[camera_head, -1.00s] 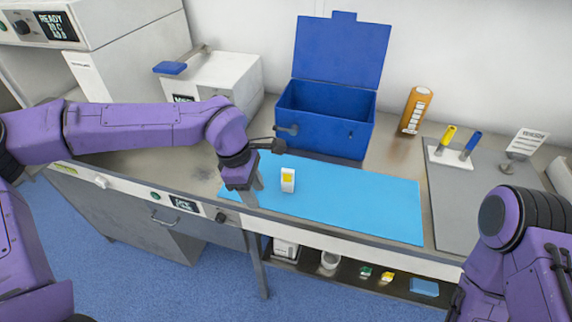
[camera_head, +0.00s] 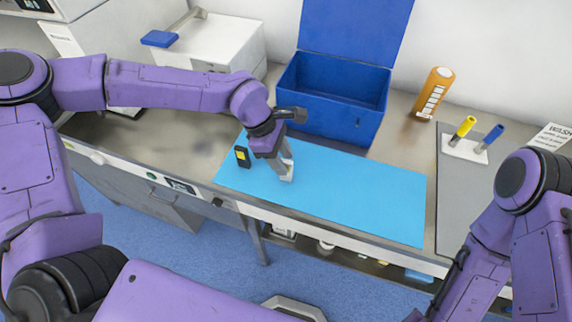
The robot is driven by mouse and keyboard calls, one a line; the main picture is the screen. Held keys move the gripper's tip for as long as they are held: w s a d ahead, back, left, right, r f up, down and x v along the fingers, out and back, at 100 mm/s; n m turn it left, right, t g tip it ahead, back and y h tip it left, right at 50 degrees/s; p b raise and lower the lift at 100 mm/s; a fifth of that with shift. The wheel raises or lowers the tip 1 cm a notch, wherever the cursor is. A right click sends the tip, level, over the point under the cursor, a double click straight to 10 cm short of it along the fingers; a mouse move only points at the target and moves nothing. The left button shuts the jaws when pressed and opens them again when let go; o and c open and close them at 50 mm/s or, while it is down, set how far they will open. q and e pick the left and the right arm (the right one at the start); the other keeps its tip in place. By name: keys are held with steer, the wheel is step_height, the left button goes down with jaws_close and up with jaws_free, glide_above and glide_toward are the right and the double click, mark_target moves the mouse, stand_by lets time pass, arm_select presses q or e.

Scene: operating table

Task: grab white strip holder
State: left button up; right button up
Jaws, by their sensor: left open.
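The white strip holder (camera_head: 288,173) stands on the light blue mat (camera_head: 370,200), mostly hidden by my left gripper (camera_head: 285,168). The left gripper is open and points down at the holder; its fingers are at or beside it. I cannot tell whether they touch it. A black holder with a yellow label (camera_head: 242,156) stands on the mat just left of the gripper. My right arm is at the right edge, and its gripper is not in view.
An open blue box (camera_head: 335,105) stands behind the mat. An orange bottle (camera_head: 435,93) is to its right. A white stand (camera_head: 465,148) with yellow and blue-handled tools sits on a grey pad (camera_head: 455,205). The right part of the mat is clear.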

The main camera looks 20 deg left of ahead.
arm_select(q)
steer(key=shift+x, duration=1.15)
steer(key=shift+r, duration=0.1)
jaws_close()
steer(key=shift+d, duration=0.1)
